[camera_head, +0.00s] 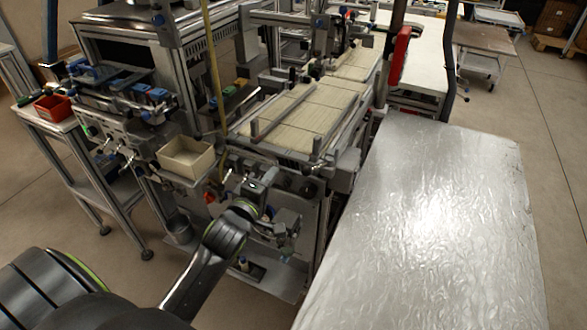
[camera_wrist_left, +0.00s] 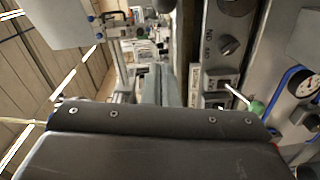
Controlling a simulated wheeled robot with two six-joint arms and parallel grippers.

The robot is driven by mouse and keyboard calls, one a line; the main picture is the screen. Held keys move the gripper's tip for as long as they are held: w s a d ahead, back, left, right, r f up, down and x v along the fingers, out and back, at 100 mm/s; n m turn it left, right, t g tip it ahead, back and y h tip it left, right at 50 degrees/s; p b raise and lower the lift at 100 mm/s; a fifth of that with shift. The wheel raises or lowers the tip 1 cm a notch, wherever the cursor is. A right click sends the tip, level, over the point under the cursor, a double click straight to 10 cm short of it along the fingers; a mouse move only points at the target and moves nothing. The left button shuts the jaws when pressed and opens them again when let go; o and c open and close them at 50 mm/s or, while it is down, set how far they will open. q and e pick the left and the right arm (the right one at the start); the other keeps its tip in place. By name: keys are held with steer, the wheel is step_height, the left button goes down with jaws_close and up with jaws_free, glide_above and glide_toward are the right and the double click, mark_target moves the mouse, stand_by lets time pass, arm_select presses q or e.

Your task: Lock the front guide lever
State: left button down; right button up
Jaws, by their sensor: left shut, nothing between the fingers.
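A small lever with a green knob (camera_wrist_left: 257,107) and a thin pale rod shows in the left wrist view, on the grey machine front beside a black switch. I cannot tell for sure whether it is the front guide lever. My left gripper (camera_head: 288,222) is at the front of the machine, below the conveyor end. Its shut, empty fingers show in the left wrist view (camera_wrist_left: 162,88), left of the green-knobbed lever and apart from it in the picture. My wrist hides part of the machine front. My right gripper is not in view.
The machine front carries dark knobs (camera_wrist_left: 228,45) and a round gauge (camera_wrist_left: 303,84) with blue tubing. A cream bin (camera_head: 187,158) sits left of my arm. A shiny silver-topped table (camera_head: 430,220) stands close on the right.

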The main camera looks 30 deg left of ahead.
mark_target(316, 166)
arm_select(q)
steer(key=w+p, duration=0.1)
steer(key=w, duration=0.6)
steer(key=d, duration=0.1)
steer(key=s+d+p, duration=0.1)
steer(key=d+f+p, duration=0.1)
steer(key=shift+s+d, duration=0.2)
steer(key=shift+s, duration=0.1)
